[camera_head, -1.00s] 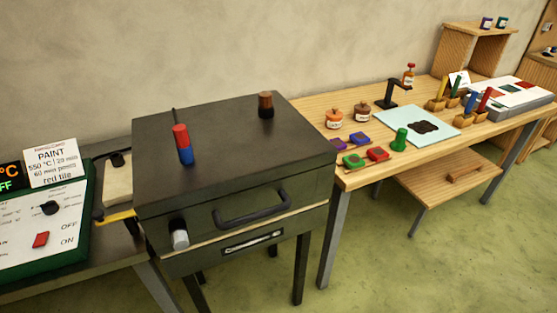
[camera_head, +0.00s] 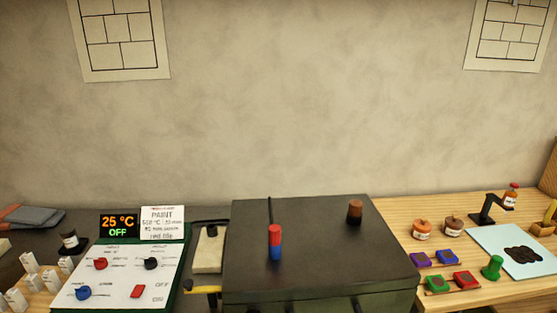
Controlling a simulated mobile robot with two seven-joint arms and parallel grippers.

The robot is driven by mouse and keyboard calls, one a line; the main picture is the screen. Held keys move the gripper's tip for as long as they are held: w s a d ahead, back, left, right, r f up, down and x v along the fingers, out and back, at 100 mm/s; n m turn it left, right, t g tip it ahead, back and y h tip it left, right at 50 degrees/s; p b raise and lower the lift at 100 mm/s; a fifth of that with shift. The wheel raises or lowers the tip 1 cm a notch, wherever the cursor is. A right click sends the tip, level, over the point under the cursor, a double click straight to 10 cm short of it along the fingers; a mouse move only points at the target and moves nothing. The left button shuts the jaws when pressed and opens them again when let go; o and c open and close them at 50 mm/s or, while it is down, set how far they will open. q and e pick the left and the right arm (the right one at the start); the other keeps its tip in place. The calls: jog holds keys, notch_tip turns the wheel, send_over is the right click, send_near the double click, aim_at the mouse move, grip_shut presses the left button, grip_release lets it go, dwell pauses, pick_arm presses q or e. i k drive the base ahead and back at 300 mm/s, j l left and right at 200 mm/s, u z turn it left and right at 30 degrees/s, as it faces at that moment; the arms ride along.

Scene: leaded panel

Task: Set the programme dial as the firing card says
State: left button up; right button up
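The control panel (camera_head: 118,284) stands at the lower left, with a white face and green edges. It carries a red knob (camera_head: 100,263), a black knob (camera_head: 151,263), a blue knob (camera_head: 83,292) and a red switch (camera_head: 137,290) between OFF and ON labels. The dial labels are too small to read, so I cannot tell which is the programme dial. The display (camera_head: 118,225) reads 25 °C and OFF. The firing card (camera_head: 162,223) behind the panel is headed PAINT; its smaller lines are blurred. Neither gripper is in view.
A wooden table (camera_head: 400,225) with paints is at right.

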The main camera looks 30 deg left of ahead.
aim_at(82, 294)
jog(key=u, duration=1.9)
